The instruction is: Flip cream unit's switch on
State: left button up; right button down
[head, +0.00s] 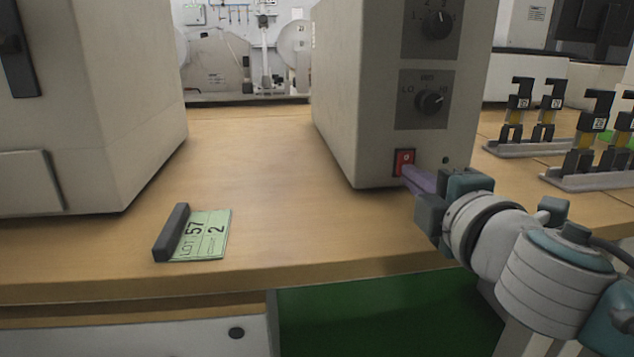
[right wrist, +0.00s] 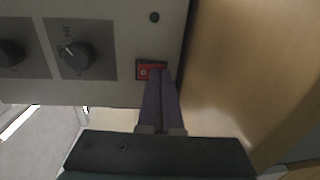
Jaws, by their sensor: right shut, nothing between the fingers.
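The cream unit (head: 365,90) stands on the wooden bench, with two dark knobs on grey plates on its front. Its red rocker switch (head: 403,161) sits low on that front, near the bottom edge. My right gripper (head: 408,172) is shut and empty, its purple fingertips at the switch's lower right part. In the right wrist view the switch (right wrist: 150,70) shows beside the tips of the shut fingers (right wrist: 158,75), which cover part of it. I cannot tell for sure whether the tips touch it or which way the rocker is tilted. My left gripper is not in view.
Another cream cabinet (head: 130,90) stands at the left. A green LOT 57 card (head: 205,235) in a dark holder lies on the bench (head: 260,215) near the front edge. Racks with black and yellow clamps (head: 585,180) stand at the right. The bench between the two cabinets is clear.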

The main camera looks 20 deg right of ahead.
jog(key=shift+f+b, duration=0.6)
jog(key=shift+b, duration=0.1)
jog(key=shift+r+t, duration=0.3)
jog(key=shift+r, duration=0.05)
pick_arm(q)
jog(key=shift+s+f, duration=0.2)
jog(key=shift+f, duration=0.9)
pick_arm(e)
jog(key=shift+s+p, duration=0.25)
jog(key=shift+p, duration=0.1)
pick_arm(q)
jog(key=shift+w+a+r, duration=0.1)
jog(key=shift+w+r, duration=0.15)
pick_arm(e)
jog(key=v, duration=0.9)
jog(key=shift+s+a, duration=0.2)
jog(key=shift+r, duration=0.15)
